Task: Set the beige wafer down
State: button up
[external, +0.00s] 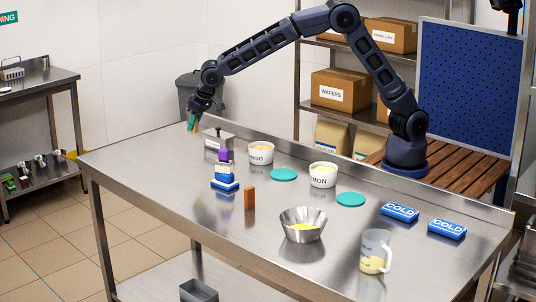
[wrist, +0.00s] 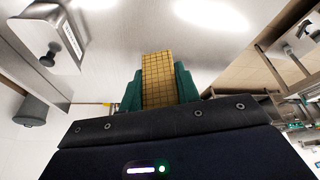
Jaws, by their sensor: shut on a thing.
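My gripper (external: 192,124) is over the far left part of the steel table (external: 145,178), to the left of the small steel box. In the wrist view its green fingers (wrist: 158,88) are shut on the beige wafer (wrist: 157,72), a flat piece with a grid pattern. The wafer sticks out beyond the fingertips, with the bright steel top behind it. In the external view the wafer is small and mostly hidden by the fingers. I cannot tell for sure how far its lower end is from the table.
The labelled steel box (external: 218,139) is close by, also at upper left in the wrist view (wrist: 50,35). A blue, white and purple stack (external: 224,180), a brown block (external: 249,198), tubs (external: 261,153), teal lids (external: 283,174), a bowl (external: 303,225) and a jug (external: 374,251) stand farther right. The front left tabletop is clear.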

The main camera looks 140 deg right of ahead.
notch_tip(320, 180, down, 14)
jog(key=shift+r, duration=0.2)
dwell(0.4)
jog(key=shift+f, duration=0.1)
jog(key=o, duration=0.9)
jog(key=shift+o, duration=0.2)
